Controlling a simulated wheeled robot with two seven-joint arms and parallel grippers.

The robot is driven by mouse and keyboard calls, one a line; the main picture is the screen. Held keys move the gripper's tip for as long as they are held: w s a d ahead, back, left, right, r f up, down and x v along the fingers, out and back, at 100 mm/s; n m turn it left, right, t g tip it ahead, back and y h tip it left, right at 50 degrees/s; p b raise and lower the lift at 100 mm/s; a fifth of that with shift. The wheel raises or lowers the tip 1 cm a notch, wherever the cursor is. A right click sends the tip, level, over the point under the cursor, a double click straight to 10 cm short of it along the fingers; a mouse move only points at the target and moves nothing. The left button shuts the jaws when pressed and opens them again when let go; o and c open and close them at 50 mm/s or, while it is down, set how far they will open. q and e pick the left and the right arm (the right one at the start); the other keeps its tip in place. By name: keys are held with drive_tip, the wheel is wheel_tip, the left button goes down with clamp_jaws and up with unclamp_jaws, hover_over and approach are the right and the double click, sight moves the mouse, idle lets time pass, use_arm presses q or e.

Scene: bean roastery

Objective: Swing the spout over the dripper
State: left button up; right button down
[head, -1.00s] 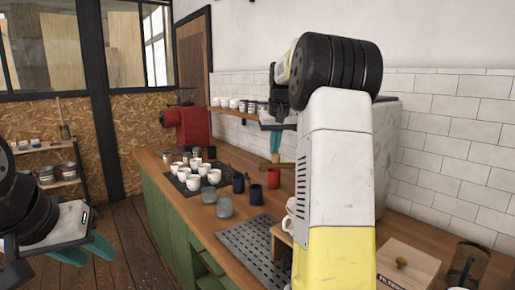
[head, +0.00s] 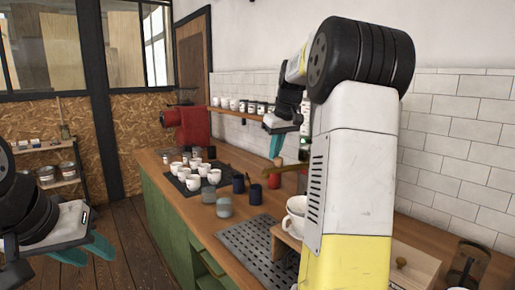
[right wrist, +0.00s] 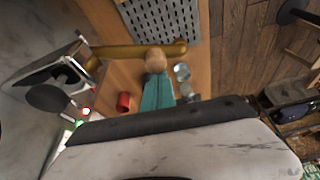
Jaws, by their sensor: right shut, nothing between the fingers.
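The brass spout (right wrist: 115,52) is a long tube running across the right wrist view, with a round wooden knob (right wrist: 155,59). A short length of the spout (head: 287,169) shows in the head view, left of my right arm. My right gripper (head: 275,148) is shut and empty, its teal fingers pointing down above the counter. In the right wrist view its fingertips (right wrist: 157,78) are beside the knob; contact is unclear. A white cup-shaped vessel, likely the dripper (head: 296,207), is at a wooden stand (head: 284,240), partly hidden by my arm. My left gripper (head: 86,250) looks open and empty, low at left.
A slotted drip tray (head: 250,248) lies in the counter, left of the stand. Dark cups, grey cups, a red cup (head: 274,181) and a tray of white cups stand farther back. A wooden box (head: 415,262) and a glass vessel (head: 468,264) are at right.

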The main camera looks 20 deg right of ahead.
drive_tip(key=s+d+n+g+y, duration=0.2)
drive_tip(key=s+d+n, duration=0.2)
drive_tip(key=s+n, duration=0.7)
drive_tip(key=shift+y, duration=0.4)
drive_tip(key=shift+d, duration=0.2)
idle(0.3)
drive_tip(key=w+a, duration=0.2)
drive_tip(key=a, duration=0.2)
drive_tip(key=v, duration=1)
drive_tip(key=shift+a+r, duration=0.1)
drive_tip(key=shift+a, duration=0.05)
